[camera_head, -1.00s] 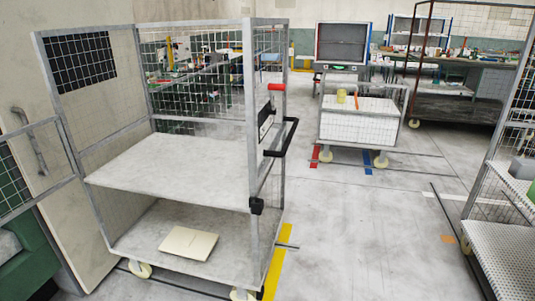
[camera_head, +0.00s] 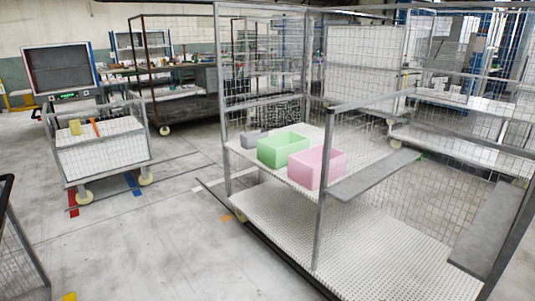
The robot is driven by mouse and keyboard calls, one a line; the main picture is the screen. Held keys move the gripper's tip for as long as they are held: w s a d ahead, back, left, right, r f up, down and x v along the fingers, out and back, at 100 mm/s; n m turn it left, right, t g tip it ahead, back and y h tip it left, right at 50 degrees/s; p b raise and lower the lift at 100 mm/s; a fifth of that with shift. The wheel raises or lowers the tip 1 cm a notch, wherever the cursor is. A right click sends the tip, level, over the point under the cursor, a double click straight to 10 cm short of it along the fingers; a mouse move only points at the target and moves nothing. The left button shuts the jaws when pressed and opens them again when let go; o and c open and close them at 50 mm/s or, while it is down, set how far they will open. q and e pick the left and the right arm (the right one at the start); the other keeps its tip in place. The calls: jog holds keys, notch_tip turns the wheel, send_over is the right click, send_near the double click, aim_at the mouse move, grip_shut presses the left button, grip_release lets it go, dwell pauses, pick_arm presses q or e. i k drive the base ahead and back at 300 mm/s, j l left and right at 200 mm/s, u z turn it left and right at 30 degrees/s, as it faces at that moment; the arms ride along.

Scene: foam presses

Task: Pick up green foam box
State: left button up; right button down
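A green foam box (camera_head: 276,153) sits on the upper shelf of a wire-mesh cart (camera_head: 262,213) right of centre. It is open-topped. A pink box (camera_head: 322,168) stands close beside it on the right, nearer to me. A small grey box (camera_head: 254,139) stands at its left, towards the back. The cart's front post and rails stand near the boxes. Neither of my grippers shows in this view.
Open floor (camera_head: 150,245) lies left of the cart. A white mesh trolley (camera_head: 102,155) with a yellow item and an orange item on top stands at the left. A screen unit (camera_head: 60,72) stands behind it. A black-handled cart edge (camera_head: 12,235) shows at the far left.

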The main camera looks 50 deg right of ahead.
aim_at(274, 152)
jog(key=z, duration=1.8)
jog(key=i+j, duration=0.2)
jog(key=i, duration=0.3)
jog(key=i+j, duration=0.25)
jog(key=i, duration=0.25)
jog(key=i+j, duration=0.2)
jog(key=i, duration=0.3)
jog(key=i+j, duration=0.25)
jog(key=i, duration=0.2)
jog(key=i+j, duration=0.2)
jog(key=i, duration=0.3)
